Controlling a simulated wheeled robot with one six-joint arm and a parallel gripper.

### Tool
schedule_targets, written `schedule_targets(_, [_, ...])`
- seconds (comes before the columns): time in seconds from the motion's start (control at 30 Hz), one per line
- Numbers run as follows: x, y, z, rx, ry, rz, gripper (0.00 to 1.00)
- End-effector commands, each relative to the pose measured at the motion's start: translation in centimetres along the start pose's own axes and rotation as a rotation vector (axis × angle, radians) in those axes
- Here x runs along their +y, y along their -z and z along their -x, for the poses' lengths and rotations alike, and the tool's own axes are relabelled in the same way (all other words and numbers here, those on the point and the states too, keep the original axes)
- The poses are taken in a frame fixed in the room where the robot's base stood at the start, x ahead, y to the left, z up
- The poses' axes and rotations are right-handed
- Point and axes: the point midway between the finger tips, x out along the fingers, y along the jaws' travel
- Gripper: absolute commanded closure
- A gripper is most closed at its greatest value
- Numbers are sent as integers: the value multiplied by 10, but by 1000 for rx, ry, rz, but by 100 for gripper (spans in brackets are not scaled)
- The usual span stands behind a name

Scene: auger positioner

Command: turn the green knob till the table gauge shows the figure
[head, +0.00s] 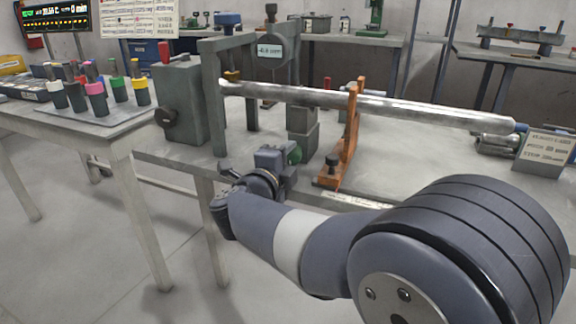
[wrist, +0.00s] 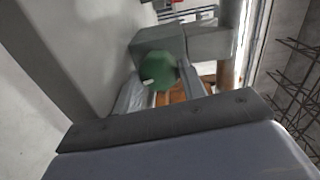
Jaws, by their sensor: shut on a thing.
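The green knob (wrist: 158,68) sits between the two fingers of my gripper (wrist: 160,90) in the wrist view, with a small pale mark on its face. In the head view the green knob (head: 295,153) shows at the foot of a grey block, and my gripper (head: 286,160) is against it, shut on it. The table gauge (head: 270,51) is a small display on a grey upright above the bench; its figure is too small to read surely. A long steel bar (head: 360,103) lies across the stands.
An orange stand (head: 345,140) rises close right of my gripper. A grey block with a dark knob (head: 180,105) stands at left. A side table (head: 110,128) holds several coloured-top pieces. A motor-like cylinder (head: 497,145) and a labelled box (head: 545,150) are at right.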

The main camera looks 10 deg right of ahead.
Motion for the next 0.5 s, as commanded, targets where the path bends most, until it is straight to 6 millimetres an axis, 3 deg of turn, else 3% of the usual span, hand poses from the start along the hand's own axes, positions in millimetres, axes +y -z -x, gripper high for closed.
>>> schedule_targets(0.5, [1,1,0,-9,-2,-178,83])
